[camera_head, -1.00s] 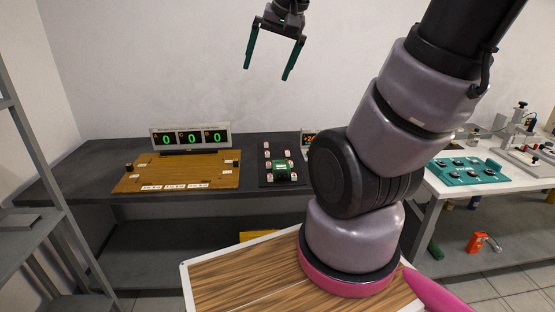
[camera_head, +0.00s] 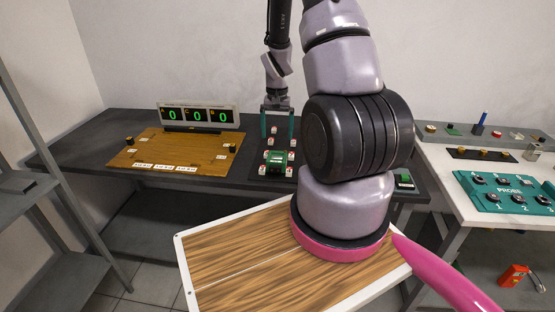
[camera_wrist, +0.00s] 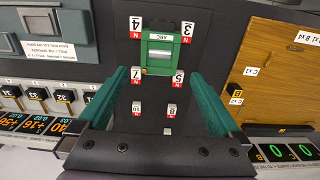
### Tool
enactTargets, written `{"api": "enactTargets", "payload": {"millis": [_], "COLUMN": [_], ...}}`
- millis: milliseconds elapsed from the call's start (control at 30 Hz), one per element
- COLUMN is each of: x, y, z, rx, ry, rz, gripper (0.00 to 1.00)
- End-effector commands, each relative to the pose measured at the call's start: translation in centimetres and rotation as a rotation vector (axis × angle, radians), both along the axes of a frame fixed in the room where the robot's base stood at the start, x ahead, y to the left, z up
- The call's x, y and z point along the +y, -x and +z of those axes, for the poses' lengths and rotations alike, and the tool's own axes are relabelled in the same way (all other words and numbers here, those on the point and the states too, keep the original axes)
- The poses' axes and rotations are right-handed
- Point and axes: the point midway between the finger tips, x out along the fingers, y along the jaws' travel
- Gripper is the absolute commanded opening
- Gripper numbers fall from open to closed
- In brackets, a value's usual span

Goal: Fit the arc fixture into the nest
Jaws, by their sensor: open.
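The arc fixture, a small green block labelled ARC (camera_head: 277,160), sits on a dark plate (camera_head: 258,172) among white numbered posts. In the wrist view the fixture (camera_wrist: 161,48) lies ahead of the fingertips, between the posts marked 4, 3, 7 and 5. My gripper (camera_head: 277,140) is open and empty, pointing down above the back part of the plate. Its green fingers (camera_wrist: 165,76) are spread wider than the fixture and apart from it. No part in view is clearly marked as the nest, so I cannot tell which it is.
A wooden board (camera_head: 165,152) with small labels lies left of the plate, with a digit display (camera_head: 198,115) behind it. A white bench with a teal PROBE panel (camera_head: 500,190) stands at the right. My arm hides part of the dark table.

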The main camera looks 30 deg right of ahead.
Motion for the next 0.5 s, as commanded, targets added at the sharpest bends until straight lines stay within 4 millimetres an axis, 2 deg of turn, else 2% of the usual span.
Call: {"api": "enactTargets", "payload": {"millis": [300, 500], "x": [-0.1, -0.1], "y": [0.2, 0.1], "z": [-4.7, -6.3], "rx": [0.009, 0.007], "ry": [0.0, 0.0], "rz": [-0.001, -0.001], "gripper": [1.0, 1.0]}}
